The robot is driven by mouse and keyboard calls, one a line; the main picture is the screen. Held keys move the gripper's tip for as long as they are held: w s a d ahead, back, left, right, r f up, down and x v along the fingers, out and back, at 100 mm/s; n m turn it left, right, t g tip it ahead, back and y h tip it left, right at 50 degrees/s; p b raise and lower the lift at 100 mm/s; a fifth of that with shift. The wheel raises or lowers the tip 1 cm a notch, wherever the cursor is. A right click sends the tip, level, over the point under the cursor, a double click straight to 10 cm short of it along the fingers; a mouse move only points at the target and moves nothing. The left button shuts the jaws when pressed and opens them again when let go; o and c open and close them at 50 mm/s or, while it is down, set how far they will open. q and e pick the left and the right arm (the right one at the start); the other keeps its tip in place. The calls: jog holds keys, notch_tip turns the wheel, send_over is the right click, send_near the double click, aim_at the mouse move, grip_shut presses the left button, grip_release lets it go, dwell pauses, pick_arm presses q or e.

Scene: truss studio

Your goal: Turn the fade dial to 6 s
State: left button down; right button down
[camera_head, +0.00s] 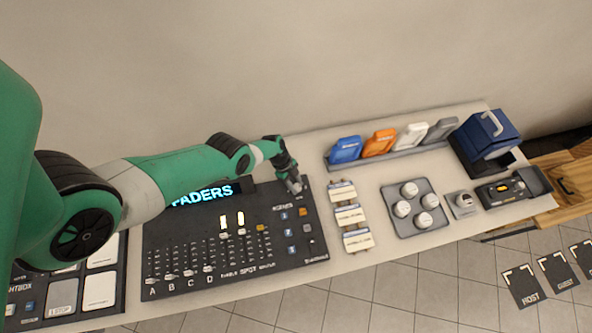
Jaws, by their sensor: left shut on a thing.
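The black fader console (190,275) lies on the table, with a lit screen reading "FADERS" (203,195) at its back. My left gripper (296,187) reaches down onto the console's back right corner and is shut on the fade dial there. The dial is almost wholly covered by the fingers, and its pointer and scale cannot be read from here. My right gripper is not in view.
Right of the console stand several labelled blocks (350,215), a grey tray with white round pieces (415,207), a rack of coloured cases (380,143) and a blue box (485,137). A button panel (70,290) lies at the left. Bare table shows between them.

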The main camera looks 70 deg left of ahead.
pick_arm(q)
jog(key=shift+c, duration=2.3)
grip_release()
jog(key=shift+r, duration=0.15)
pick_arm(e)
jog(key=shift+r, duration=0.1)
